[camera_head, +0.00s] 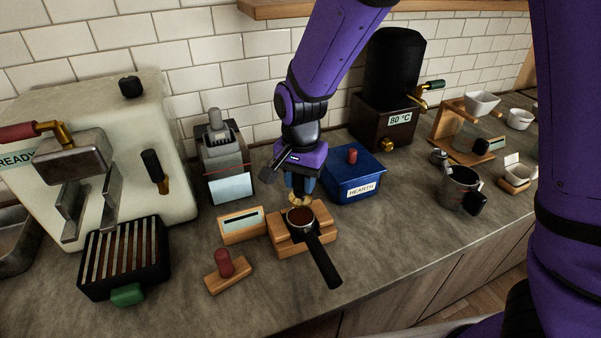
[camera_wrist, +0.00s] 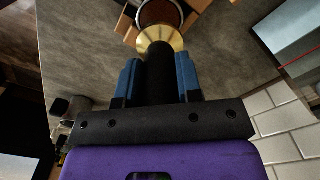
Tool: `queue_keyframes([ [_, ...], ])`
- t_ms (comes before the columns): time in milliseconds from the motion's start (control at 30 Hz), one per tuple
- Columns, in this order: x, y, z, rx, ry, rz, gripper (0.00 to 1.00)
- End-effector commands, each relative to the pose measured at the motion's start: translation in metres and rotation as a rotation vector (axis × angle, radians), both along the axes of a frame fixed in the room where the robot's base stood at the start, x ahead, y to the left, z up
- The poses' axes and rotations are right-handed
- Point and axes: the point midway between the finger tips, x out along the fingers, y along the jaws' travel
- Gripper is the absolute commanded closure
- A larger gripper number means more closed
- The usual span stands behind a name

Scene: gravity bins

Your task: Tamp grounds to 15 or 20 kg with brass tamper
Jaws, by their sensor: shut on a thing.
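A brass tamper (camera_head: 298,199) with a black handle is between the fingers of my gripper (camera_head: 304,181), which is shut on it. In the wrist view the tamper's brass base (camera_wrist: 161,40) flares beyond the blue fingers of my gripper (camera_wrist: 160,82). The portafilter (camera_head: 318,252) rests on a wooden stand (camera_head: 290,243), its black handle pointing toward the front edge. Brown grounds (camera_head: 300,217) fill its basket. The tamper is just behind the basket in the head view; I cannot tell whether it touches the rim. In the wrist view the grounds (camera_wrist: 160,12) show beyond the brass base.
A small wooden display (camera_head: 242,224) and a red-handled wooden tool (camera_head: 226,268) lie left of the stand. A blue HEARTH box (camera_head: 352,180) stands close behind right. The espresso machine (camera_head: 150,110) is left; a metal pitcher (camera_head: 460,188) is right. Counter between stand and pitcher is clear.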

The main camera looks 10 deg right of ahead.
Motion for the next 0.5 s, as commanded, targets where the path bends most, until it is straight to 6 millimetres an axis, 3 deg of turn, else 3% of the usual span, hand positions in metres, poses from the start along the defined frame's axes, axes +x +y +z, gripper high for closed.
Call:
queue_keyframes([
  [500, 0.0, 0.0, -0.034, 0.0, -0.001, 0.0, 1.0],
])
